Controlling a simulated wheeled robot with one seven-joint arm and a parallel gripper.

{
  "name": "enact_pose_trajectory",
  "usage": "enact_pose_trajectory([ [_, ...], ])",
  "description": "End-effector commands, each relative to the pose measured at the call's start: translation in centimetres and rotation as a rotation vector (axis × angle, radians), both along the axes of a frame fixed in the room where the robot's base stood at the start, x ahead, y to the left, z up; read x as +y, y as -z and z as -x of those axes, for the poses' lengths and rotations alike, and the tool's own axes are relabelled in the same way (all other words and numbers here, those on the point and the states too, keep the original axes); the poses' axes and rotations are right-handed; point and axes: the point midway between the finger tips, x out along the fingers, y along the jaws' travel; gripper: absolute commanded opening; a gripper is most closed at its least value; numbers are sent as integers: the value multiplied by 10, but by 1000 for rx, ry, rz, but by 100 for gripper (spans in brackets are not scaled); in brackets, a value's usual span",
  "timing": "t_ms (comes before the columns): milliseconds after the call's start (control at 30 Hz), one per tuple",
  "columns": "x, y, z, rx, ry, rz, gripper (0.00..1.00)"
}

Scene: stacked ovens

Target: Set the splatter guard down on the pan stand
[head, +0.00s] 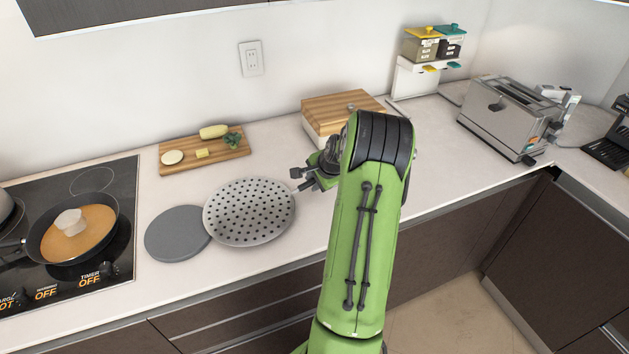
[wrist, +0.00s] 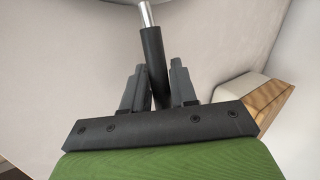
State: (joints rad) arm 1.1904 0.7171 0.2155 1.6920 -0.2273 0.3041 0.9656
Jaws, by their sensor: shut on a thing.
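The splatter guard (head: 249,211) is a round, light grey disc with many holes. In the head view it is left of my gripper (head: 305,177), overlapping the right edge of a plain grey disc on the counter, which looks like the pan stand (head: 176,236). My gripper is shut on the guard's black handle (wrist: 153,62), which also shows in the wrist view between the two fingers (wrist: 155,88). The guard looks held above the counter; its exact height is hard to tell. My arm hides part of the gripper in the head view.
A cooktop with a pan (head: 80,232) lies to the left. A cutting board (head: 205,152) with food is behind the discs. A wooden-lidded box (head: 335,108) stands behind my gripper, and a toaster (head: 505,117) is at the right. Counter in front of the toaster is clear.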

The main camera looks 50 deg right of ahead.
Motion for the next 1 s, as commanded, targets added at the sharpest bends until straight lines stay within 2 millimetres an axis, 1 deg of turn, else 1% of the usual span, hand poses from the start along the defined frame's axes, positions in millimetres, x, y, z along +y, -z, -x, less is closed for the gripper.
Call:
enact_pose_trajectory([
  [33,0,1,0,1,-1,-1,32],
  [167,0,1,0,1,-1,-1,52],
  [467,0,-2,0,0,-1,-1,53],
  [567,1,-14,6,0,2,2,53],
  [800,12,-69,39,0,4,3,53],
  [900,17,-87,49,0,2,2,53],
  [1000,19,-99,57,0,2,0,53],
])
